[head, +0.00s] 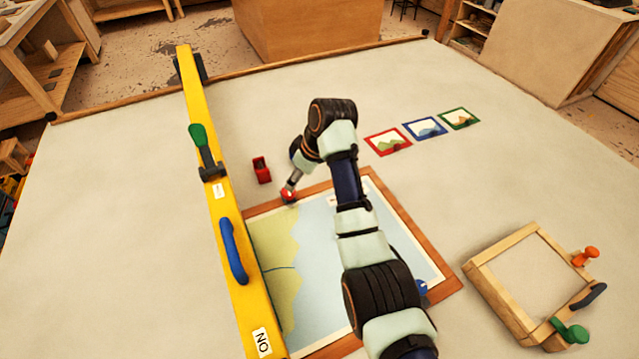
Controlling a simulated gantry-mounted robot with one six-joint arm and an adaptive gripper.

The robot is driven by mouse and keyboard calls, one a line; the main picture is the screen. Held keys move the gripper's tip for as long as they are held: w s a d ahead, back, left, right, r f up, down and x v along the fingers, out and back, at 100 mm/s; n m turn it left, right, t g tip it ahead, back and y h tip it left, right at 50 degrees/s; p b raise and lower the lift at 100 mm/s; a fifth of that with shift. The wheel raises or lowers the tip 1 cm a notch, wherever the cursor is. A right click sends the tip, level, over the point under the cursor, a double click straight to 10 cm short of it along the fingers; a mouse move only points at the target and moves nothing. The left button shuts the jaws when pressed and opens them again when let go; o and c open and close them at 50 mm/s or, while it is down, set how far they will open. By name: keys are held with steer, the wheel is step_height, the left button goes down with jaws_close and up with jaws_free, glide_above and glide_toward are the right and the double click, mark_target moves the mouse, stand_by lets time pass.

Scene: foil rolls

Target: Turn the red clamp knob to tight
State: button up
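A small red knob (288,197) sits at the upper left corner of the wooden-framed map board (415,234). My gripper (291,188) reaches down to this knob, and its tip is at or just above it. The fingers are too small and too much in line with the knob to tell whether they are open or shut on it. Any marking for tight or loose around the knob cannot be made out. My arm hides much of the right half of the map.
A yellow bar (222,215) with a green lever (199,139) and a blue handle (233,251) runs along the map's left. A separate red block (261,170) stands near the knob. A wooden box (520,275) with orange and green knobs is at right. Small framed pictures (425,128) lie behind.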

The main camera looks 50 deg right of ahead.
mark_target(289, 195)
steer(key=b+x, duration=0.1)
steer(key=x, duration=0.1)
steer(key=b+x, duration=0.1)
steer(key=x, duration=0.2)
steer(key=b+x, duration=0.1)
steer(key=x, duration=0.2)
steer(key=shift+a, duration=0.3)
steer(key=shift+r, duration=0.1)
